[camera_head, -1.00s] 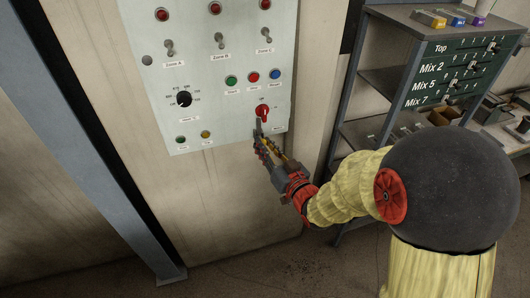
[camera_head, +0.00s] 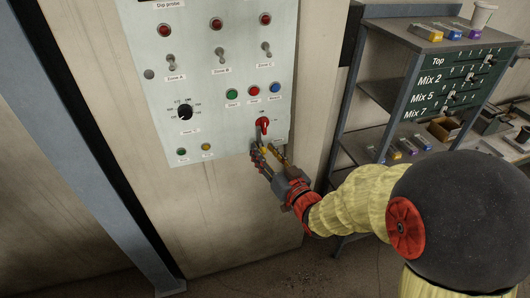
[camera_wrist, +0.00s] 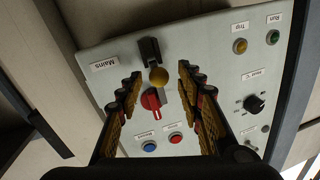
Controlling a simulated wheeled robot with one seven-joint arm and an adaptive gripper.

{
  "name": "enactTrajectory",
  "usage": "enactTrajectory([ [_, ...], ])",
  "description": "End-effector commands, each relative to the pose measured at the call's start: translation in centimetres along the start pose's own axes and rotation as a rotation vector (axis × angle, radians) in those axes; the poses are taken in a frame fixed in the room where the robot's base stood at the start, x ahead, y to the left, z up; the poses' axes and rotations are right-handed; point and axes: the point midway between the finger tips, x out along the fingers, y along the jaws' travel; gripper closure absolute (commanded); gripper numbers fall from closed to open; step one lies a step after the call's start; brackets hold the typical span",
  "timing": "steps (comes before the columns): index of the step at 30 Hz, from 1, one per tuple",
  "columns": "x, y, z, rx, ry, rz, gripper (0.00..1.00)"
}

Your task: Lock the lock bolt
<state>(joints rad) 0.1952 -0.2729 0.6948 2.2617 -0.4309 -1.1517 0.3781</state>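That view shows the panel upside down, with the "Mains" label (camera_wrist: 104,65) near the bolt. My gripper (camera_wrist: 160,88) is open, its two ridged fingers on either side of the knob in the picture. I see no contact with it. In the head view my gripper (camera_head: 268,152) is at the panel's lower right, just below the red switch (camera_head: 262,125), and partly hides the bolt.
Push buttons (camera_head: 254,91), toggle switches (camera_head: 222,55) and a black dial (camera_head: 185,112) are on the panel around the bolt. A shelf rack (camera_head: 345,105) with small coloured boxes stands to the right. A blue-grey post (camera_head: 110,190) is at the left.

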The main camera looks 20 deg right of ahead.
Motion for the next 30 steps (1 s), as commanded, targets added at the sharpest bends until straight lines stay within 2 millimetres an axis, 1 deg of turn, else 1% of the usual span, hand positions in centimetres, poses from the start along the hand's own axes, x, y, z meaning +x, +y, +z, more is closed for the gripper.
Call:
enactTrajectory([
  [5,-0.4,0.0,0.1,0.000,-0.001,0.001,0.63],
  [8,-1.4,0.1,0.0,0.000,0.000,0.002,0.63],
  [11,-3.2,0.1,0.0,-0.001,0.001,0.002,0.63],
  [18,-8.3,0.1,-0.1,-0.001,0.002,0.004,0.63],
  [21,-9.9,0.2,-0.1,-0.001,0.002,0.005,0.63],
  [25,-11.2,0.1,0.0,0.000,0.001,0.003,0.63],
  [30,-12.0,0.0,0.0,0.000,0.000,0.001,0.63],
])
